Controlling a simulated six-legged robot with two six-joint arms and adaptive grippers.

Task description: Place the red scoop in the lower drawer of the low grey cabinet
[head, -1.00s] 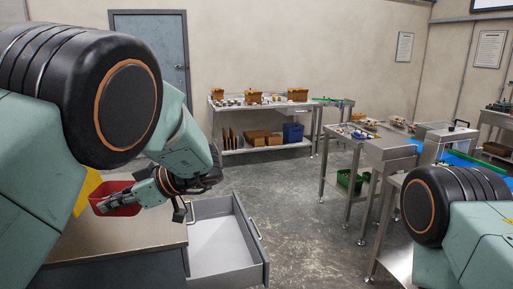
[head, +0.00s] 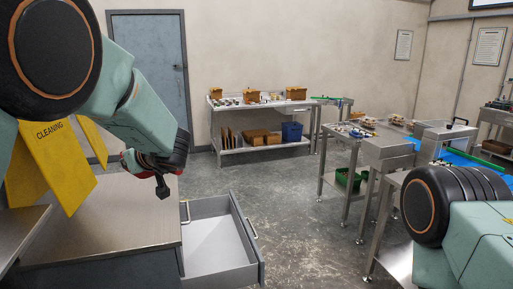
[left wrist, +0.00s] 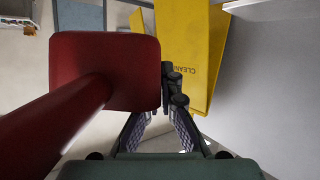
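The low grey cabinet (head: 120,215) stands at the lower left of the head view. One of its drawers (head: 222,205) is pulled out and looks empty; a small handle (head: 185,210) shows on the front above it. My left gripper (head: 142,164) is above the cabinet top. The red scoop (head: 128,160) shows only in part beside it, off the surface. In the left wrist view, the scoop (left wrist: 120,70) fills the left side, its handle running to the lower left. The fingers (left wrist: 165,100) close at its edge; the exact contact is partly hidden. My right gripper is out of view.
A yellow cleaning sign (head: 55,165) stands at the left, close to my left arm. A workbench with boxes (head: 255,103) is at the back wall. Steel tables (head: 388,150) stand at the right. The floor beyond the drawer is clear.

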